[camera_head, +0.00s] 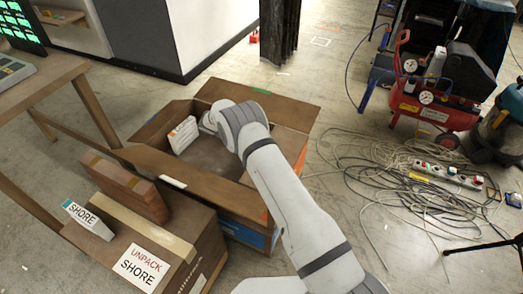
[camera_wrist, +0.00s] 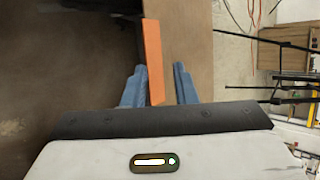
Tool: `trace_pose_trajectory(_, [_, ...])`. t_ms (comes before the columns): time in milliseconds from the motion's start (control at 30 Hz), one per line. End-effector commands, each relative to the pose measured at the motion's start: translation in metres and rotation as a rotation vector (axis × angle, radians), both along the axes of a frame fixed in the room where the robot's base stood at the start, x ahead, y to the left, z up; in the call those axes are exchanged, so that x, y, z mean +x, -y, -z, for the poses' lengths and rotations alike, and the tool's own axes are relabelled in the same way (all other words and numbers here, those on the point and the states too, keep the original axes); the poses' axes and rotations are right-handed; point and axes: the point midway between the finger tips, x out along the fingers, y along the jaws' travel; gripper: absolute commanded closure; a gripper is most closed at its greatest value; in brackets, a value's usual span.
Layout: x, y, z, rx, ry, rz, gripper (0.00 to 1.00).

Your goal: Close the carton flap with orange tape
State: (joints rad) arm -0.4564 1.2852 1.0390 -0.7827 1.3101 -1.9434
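The carton (camera_head: 205,195) is an open brown cardboard box on the floor, with its flaps spread. Orange tape (camera_head: 301,158) shows at its right side, partly hidden behind my arm. In the wrist view an orange tape strip (camera_wrist: 153,62) stands nearly upright, with a brown cardboard face (camera_wrist: 187,35) beside it. My gripper (camera_wrist: 158,85) has two blue fingers, spread apart, one on each side of the strip's lower end. A gap shows on both sides, and I see no firm contact. In the head view my arm crosses the carton and the fingertips are hidden.
The far flap (camera_head: 285,108) has green tape and the near flap (camera_head: 190,187) white tape. A white box (camera_head: 183,135) is inside the carton. A closed carton (camera_head: 150,235) labelled SHORE stands front left. A wooden table (camera_head: 50,85) is left; cables (camera_head: 385,180) and a red compressor (camera_head: 430,100) are right.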

Motion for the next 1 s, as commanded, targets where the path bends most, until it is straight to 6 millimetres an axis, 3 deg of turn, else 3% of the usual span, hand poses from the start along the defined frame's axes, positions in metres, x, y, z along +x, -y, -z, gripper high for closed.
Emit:
trace_pose_trajectory(200, [0.001, -0.015, -0.019, 0.001, 0.006, -0.001, 0.75])
trace_pose_trajectory(467, [0.001, -0.016, -0.021, -0.001, 0.007, 0.0, 0.75])
trace_pose_trajectory(633, [0.001, -0.013, -0.03, 0.011, 0.026, 0.024, 0.87])
trace_pose_trajectory(800, [-0.004, 0.005, -0.076, 0.084, 0.139, 0.179, 1.0])
trace_pose_trajectory(1000, [-0.033, 0.044, -0.157, 0.214, 0.356, 0.517, 1.0])
